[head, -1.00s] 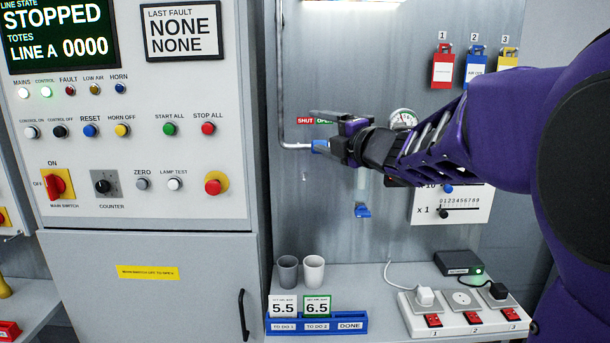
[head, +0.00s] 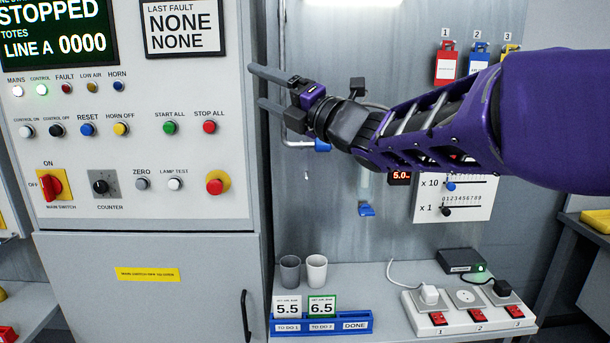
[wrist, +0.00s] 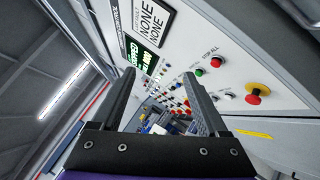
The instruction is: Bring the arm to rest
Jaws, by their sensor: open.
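My gripper (head: 262,88) is at the end of my purple arm, which reaches in from the right in the head view. Its two dark fingers are spread apart with nothing between them. They point left, in front of the right edge of the grey control cabinet (head: 140,222). In the wrist view the gripper (wrist: 160,92) also shows open, with the cabinet's panel and buttons beyond and to the right of the fingers. I cannot tell from the head view how far the fingertips are from the cabinet.
A bench below holds two cups (head: 316,272), a blue card holder (head: 320,325) and a white power strip (head: 468,310). Red (head: 446,65) and blue tags hang on the back wall above my arm. A panel with sliders (head: 470,200) is below my arm.

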